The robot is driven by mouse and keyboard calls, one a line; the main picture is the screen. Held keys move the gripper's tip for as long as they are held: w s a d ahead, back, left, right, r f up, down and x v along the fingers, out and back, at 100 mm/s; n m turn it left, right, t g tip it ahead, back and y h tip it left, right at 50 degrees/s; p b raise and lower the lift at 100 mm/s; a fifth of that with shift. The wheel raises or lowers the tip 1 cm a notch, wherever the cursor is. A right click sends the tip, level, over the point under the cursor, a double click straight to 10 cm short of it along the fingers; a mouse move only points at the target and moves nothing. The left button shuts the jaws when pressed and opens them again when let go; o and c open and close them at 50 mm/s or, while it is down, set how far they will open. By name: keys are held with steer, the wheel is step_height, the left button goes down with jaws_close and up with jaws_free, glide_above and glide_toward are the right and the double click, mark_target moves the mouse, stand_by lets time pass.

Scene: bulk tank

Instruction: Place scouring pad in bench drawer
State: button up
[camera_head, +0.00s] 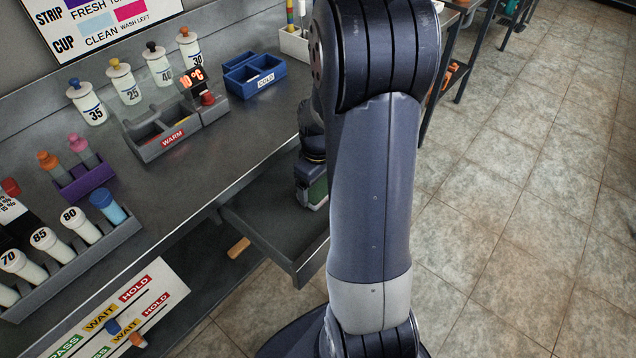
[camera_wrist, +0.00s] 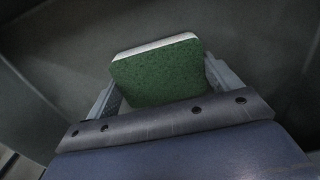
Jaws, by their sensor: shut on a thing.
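The scouring pad (camera_wrist: 157,76), green with a white edge, sits between the two fingers of my gripper (camera_wrist: 162,84) in the wrist view. The gripper is shut on it. In the head view a small green patch of the pad (camera_head: 318,190) shows at the end of my arm. The bench drawer (camera_head: 268,217) is pulled out under the bench and looks empty where visible. My gripper and the pad are over or inside the drawer's right part; whether the pad touches the floor of the drawer cannot be told. My arm hides the drawer's right end.
A label board (camera_head: 110,315) stands at lower left. The tiled floor (camera_head: 520,200) at right is clear.

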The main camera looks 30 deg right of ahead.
mark_target(318, 185)
steer(key=shift+f, duration=0.15)
steer(key=o, duration=0.8)
step_height(318, 185, up, 12)
steer(key=shift+r+p, duration=0.2)
steer(key=shift+p, duration=0.65)
